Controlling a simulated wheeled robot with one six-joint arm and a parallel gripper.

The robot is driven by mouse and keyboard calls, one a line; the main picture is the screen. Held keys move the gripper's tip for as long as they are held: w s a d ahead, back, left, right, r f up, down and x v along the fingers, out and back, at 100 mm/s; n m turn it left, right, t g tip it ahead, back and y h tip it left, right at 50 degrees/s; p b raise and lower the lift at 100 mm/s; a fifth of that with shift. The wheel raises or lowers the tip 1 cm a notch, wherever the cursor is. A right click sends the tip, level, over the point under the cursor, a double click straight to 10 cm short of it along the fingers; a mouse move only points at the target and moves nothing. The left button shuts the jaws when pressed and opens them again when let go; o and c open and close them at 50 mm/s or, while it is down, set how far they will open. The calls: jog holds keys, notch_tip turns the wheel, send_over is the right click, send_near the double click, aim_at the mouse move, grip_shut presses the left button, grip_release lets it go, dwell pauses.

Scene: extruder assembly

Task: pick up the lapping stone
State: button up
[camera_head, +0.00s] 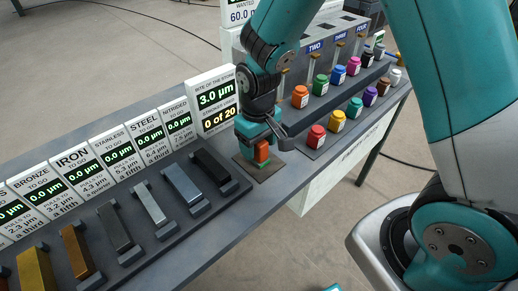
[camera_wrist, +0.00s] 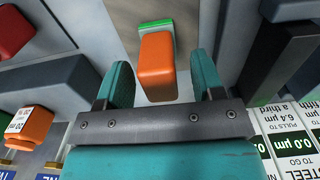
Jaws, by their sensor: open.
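The lapping stone, an orange block with a green strip at its base, stands on a brown pad (camera_head: 243,168). In the head view the stone (camera_head: 262,152) is partly hidden by my gripper (camera_head: 259,140), which is right over it. In the wrist view the stone (camera_wrist: 157,65) lies between the two teal fingers of my gripper (camera_wrist: 161,80). The fingers are open, one on each side, with a gap on both sides of the stone. The pad (camera_wrist: 188,15) shows around the stone's far end.
A rack (camera_head: 165,236) of metal bars lies left of the pad, with display cards behind it. A stone card (camera_head: 215,98) reading 3.0 µm and 0 of 20 stands behind my gripper. Several coloured jars (camera_head: 317,136) stand close on the right.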

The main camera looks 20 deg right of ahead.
jog(key=shift+f, duration=1.25)
jog(key=c, duration=1)
jog(key=shift+c, duration=0.2)
notch_tip(320, 180, up, 20)
